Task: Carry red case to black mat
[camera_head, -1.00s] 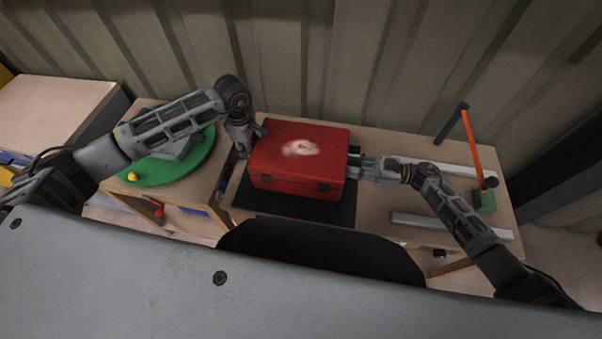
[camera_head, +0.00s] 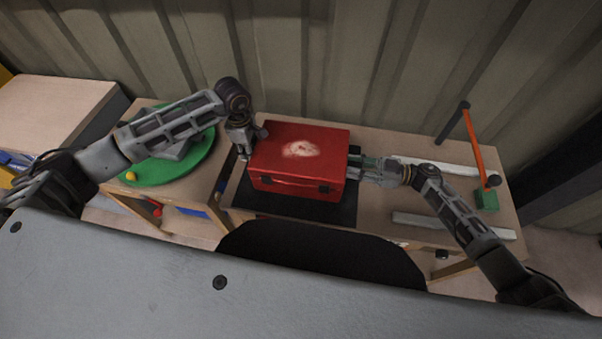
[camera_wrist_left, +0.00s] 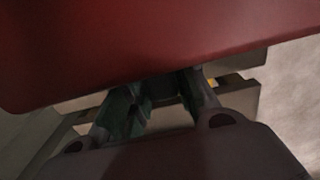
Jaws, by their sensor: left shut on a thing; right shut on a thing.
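The red case (camera_head: 297,160) is over the black mat (camera_head: 338,213) on the wooden table, with a pale worn patch on its lid. I cannot tell whether its underside touches the mat. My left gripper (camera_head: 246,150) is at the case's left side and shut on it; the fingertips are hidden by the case. In the left wrist view the case (camera_wrist_left: 150,50) fills the top, above my left gripper's fingers (camera_wrist_left: 165,98). My right gripper (camera_head: 355,170) is shut on the case at its right side.
On the table's right lie pale bars (camera_head: 450,226), a green block (camera_head: 487,200) and an orange-and-black tool (camera_head: 474,145). A side table at left holds a green round board (camera_head: 150,172) with a yellow ball (camera_head: 131,176). A corrugated wall (camera_head: 330,60) stands behind.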

